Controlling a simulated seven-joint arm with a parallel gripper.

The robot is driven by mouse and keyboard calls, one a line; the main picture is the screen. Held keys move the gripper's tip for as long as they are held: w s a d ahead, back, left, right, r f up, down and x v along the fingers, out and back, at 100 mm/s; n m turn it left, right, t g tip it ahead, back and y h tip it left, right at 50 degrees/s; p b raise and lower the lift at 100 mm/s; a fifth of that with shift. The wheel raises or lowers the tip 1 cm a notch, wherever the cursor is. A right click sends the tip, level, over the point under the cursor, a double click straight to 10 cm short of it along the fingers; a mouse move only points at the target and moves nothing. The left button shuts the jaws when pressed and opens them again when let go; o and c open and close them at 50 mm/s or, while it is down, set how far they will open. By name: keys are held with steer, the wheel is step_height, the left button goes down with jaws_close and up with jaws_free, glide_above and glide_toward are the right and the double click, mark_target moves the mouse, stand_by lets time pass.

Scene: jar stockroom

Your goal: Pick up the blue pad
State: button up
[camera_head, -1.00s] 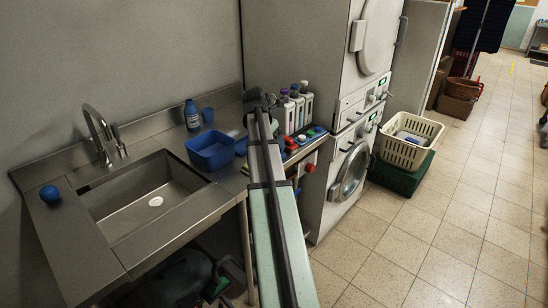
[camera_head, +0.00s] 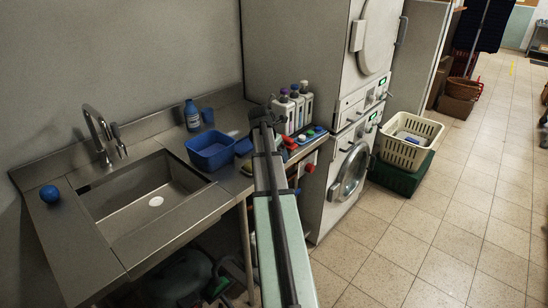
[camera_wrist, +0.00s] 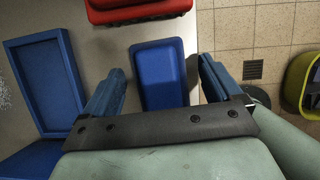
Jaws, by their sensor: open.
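The blue pad (camera_wrist: 160,78) is a rounded block lying on the counter in the wrist view, near the counter's right edge. My gripper (camera_wrist: 164,74) is open and empty, with one blue finger on each side of the pad as seen from the wrist. I cannot tell how high the fingers are above it. In the head view my gripper (camera_head: 264,113) is over the counter's right end, in front of the bottles. I cannot make out the pad surely there, among small coloured things partly hidden by my arm.
A red block (camera_wrist: 135,8) lies just beyond the pad. A shallow blue tray-like thing (camera_wrist: 47,82) is to the left. Open tiled floor (camera_wrist: 240,45) is to the right. In the head view, a blue basin (camera_head: 210,150), several bottles (camera_head: 297,108) and a washing machine (camera_head: 349,172) stand near.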

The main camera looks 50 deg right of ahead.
steer(key=shift+c, duration=0.2)
steer(key=c, duration=1.1)
steer(key=shift+r, duration=5.05)
steer(key=o, duration=0.5)
steer(key=c, duration=0.4)
